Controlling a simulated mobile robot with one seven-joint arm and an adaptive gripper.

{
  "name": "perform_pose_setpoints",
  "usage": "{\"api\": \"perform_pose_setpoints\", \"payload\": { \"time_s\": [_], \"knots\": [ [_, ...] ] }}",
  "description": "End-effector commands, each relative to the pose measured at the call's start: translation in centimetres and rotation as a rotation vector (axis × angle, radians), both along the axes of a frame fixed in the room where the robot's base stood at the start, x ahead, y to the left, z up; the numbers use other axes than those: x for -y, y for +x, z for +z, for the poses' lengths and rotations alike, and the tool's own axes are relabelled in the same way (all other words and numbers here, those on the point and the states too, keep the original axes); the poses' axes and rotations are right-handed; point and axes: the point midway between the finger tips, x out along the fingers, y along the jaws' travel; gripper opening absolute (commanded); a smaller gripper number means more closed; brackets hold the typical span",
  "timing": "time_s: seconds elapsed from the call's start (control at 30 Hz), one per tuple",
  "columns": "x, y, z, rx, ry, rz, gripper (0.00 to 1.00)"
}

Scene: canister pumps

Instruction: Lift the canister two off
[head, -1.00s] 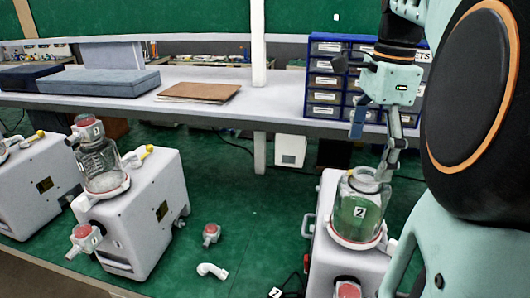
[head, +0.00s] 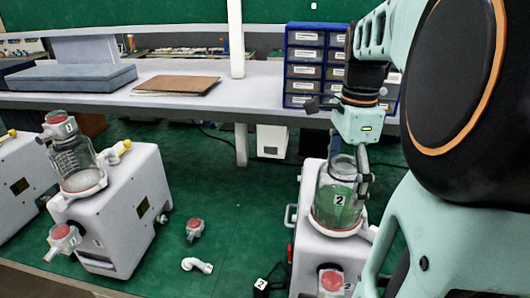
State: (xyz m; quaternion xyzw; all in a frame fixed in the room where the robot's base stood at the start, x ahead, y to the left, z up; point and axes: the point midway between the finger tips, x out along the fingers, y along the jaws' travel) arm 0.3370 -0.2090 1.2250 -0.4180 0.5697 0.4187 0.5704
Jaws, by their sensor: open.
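Canister two (head: 338,206) is a clear, green-tinted jar with a "2" label and an open neck. It stands upright in the round seat on top of the white pump unit (head: 318,262) at the lower right. My gripper (head: 361,172) points down at the right side of the canister's neck and upper body. Its fingers are open and overlap the canister in the picture. I cannot tell whether they touch it, and one finger is partly hidden.
Another pump unit (head: 120,215) with canister three or similar (head: 77,165) stands at left. A red-capped fitting (head: 194,229) and a white elbow pipe (head: 197,265) lie on the green floor. A bench (head: 215,105) with blue drawers (head: 304,65) runs behind.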

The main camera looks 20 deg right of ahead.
Motion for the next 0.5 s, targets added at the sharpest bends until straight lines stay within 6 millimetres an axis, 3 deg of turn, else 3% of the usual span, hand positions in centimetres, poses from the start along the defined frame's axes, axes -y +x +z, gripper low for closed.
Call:
{"api": "perform_pose_setpoints", "payload": {
  "time_s": [0.1, 0.37, 0.5],
  "knots": [
    [0.0, 0.0, -1.4, -0.002, 0.0, 0.0, 0.99],
    [0.1, 0.0, -1.8, 0.0, -0.001, -0.001, 0.99],
    [0.1, 0.0, -1.8, 0.0, -0.001, -0.001, 0.87]
  ]
}}
